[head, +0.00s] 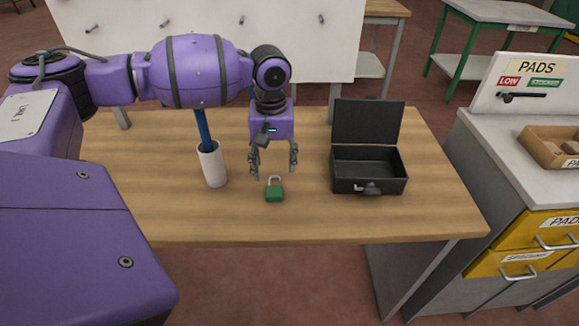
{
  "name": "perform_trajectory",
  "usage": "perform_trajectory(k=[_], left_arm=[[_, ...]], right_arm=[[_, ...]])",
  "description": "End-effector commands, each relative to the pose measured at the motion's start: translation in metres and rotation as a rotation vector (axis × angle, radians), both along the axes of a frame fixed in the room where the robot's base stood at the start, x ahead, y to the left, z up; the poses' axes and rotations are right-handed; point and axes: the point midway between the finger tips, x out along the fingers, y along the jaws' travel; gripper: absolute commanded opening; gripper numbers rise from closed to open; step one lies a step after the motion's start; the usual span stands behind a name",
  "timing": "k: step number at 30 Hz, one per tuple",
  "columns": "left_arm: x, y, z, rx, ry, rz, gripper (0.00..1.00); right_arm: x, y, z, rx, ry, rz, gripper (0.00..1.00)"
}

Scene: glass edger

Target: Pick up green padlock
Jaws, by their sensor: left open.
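A green padlock (274,194) with a grey shackle rests on the wooden table, near its front edge. My left gripper (274,176) points down above and slightly behind the padlock. Its two grey fingers are spread apart and nothing shows between them except the table and the shackle top. I cannot tell whether a finger touches the padlock. My right gripper is not in the view.
A black metal box (368,170) with its lid open stands right of the padlock. A white cup (211,165) holding a blue item stands to the left. The wooden table (300,220) is clear in front. A cabinet (520,240) with yellow drawers stands at right.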

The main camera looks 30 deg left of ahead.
Motion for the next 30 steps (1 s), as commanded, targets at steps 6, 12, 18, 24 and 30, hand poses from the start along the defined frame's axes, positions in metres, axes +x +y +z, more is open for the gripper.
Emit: perform_trajectory(k=[6,12,18,24,30], left_arm=[[-0.002,0.0,-0.03,0.0,0.008,-0.002,0.56],[-0.001,0.002,-0.059,-0.001,0.007,-0.002,0.56],[-0.001,0.001,-0.073,-0.001,0.004,-0.002,0.56],[0.0,0.001,-0.072,-0.002,0.003,-0.003,0.54],[0.0,0.001,-0.072,-0.002,0.003,-0.003,0.27]], right_arm=[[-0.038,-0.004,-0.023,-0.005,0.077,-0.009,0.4],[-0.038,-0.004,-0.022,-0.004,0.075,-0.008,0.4],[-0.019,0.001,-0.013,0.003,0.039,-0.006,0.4],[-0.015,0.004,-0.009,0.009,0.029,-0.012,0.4],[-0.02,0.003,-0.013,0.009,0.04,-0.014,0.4]])
